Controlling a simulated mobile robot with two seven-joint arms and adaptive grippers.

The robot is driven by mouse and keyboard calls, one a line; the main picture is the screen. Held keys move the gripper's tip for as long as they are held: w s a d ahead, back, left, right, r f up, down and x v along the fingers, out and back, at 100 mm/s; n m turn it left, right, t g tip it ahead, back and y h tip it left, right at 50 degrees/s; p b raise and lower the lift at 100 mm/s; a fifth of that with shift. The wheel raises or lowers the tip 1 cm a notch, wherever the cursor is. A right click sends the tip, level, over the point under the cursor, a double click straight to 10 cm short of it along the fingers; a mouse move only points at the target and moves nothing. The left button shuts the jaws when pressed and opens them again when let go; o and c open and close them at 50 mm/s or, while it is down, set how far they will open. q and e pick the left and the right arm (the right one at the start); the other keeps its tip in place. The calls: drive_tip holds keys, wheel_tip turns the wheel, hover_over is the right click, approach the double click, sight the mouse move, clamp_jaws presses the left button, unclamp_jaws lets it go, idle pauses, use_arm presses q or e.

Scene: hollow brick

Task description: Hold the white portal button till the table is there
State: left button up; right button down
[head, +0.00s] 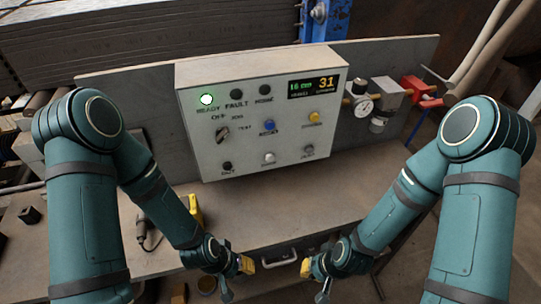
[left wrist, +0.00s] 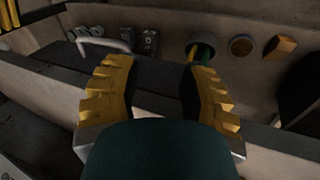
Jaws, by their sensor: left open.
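The control box (head: 215,165) stands upright at the back of the bench. My left gripper (head: 238,276) is below and in front of the box, near the bench's front edge, clear of the button. In the left wrist view the yellow-padded fingers (left wrist: 158,92) are apart with nothing between them. My right gripper (head: 313,277) is also low by the front edge, apart from the button; its opening is unclear.
A green lamp (head: 206,99) is lit over READY. A blue button (head: 269,124), a yellow button (head: 314,117) and a selector knob (head: 223,134) share the panel. A gauge (head: 363,107) is at right. The bench top (head: 240,208) before the box is mostly clear.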

use_arm(q)
clamp_jaws()
idle(1.2)
